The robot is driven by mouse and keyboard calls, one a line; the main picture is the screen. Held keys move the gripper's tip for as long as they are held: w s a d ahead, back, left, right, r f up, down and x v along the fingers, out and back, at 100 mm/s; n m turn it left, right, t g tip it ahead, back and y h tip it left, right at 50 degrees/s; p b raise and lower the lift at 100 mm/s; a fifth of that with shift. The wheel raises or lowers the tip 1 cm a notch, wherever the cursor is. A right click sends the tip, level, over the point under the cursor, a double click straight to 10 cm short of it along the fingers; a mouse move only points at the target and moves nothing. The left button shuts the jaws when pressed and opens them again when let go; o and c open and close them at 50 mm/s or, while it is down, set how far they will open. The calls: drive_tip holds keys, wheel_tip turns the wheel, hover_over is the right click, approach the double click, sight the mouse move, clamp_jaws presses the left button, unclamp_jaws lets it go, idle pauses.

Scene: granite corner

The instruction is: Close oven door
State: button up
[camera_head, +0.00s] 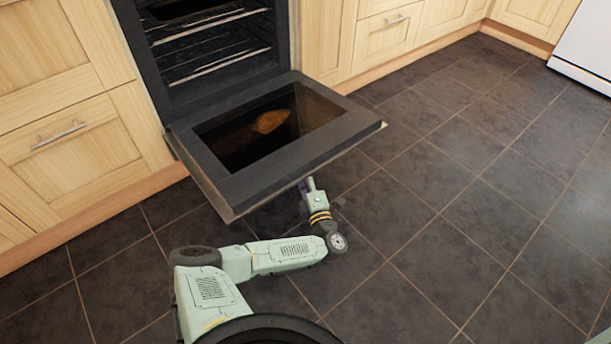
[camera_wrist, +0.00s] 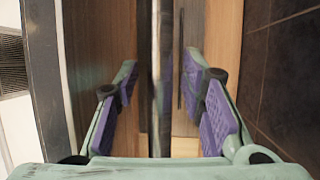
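The oven door (camera_head: 300,158) is dark with a glass panel and hangs folded down, wide open, in front of the oven (camera_head: 163,93). My gripper (camera_head: 305,188) is low, by the underside of the door near its front edge, and is partly hidden by it. In the wrist view my gripper (camera_wrist: 167,85) shows its purple-padded fingers spread apart, with nothing held between them. I cannot tell whether the gripper touches the door.
Wooden cabinets (camera_head: 85,150) flank the oven on both sides. Wire racks (camera_head: 215,63) are inside the oven. A white appliance (camera_head: 588,45) stands at the far right. The dark tiled floor (camera_head: 450,230) is clear to the right.

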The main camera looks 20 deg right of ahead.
clamp_jaws()
idle(0.7)
